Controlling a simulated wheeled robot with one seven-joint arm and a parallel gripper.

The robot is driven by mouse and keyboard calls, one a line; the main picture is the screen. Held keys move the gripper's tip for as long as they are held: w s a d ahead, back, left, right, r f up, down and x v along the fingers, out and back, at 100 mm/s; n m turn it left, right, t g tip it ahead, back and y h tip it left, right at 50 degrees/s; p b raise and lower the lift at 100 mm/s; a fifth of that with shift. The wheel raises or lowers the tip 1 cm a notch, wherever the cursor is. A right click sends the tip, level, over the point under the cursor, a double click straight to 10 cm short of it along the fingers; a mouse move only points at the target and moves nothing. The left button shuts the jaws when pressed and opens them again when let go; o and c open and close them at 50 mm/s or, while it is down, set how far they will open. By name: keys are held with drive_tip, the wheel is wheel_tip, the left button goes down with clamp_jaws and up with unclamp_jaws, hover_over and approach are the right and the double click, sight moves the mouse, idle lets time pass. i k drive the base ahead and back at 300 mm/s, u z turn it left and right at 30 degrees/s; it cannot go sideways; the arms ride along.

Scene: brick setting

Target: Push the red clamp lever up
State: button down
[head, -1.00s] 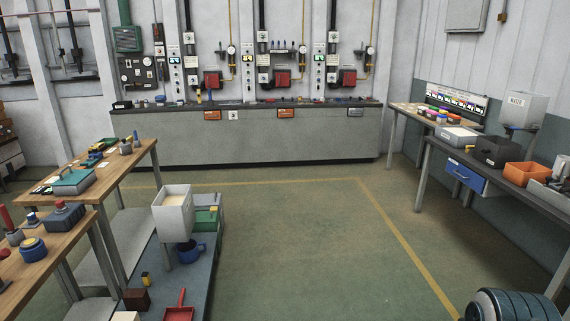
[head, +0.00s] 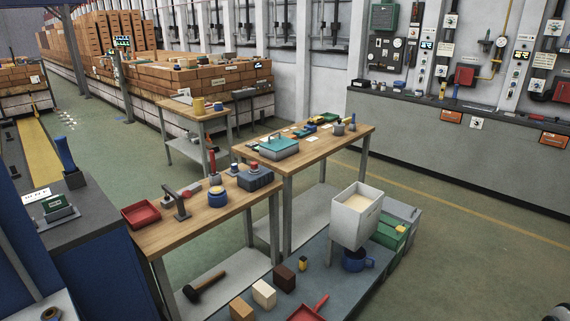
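I cannot tell for sure which red part is the clamp lever. An upright red handle (head: 213,157) on a dark base stands on the near wooden bench. My gripper is not in view. A dark rounded piece at the lower right corner may be part of my arm.
The near wooden bench (head: 165,234) also holds a red tray (head: 141,215) and a blue round pot (head: 218,199). A white hopper (head: 356,218) stands on a low platform to the right. A dark-topped blue cabinet (head: 95,215) is at left. Green floor is open at right.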

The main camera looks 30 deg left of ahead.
sight(187, 194)
drive_tip(key=u, duration=0.9)
drive_tip(key=i, duration=0.8)
drive_tip(key=u, duration=1.05)
drive_tip(key=i, duration=0.25)
drive_tip(key=u, duration=0.15)
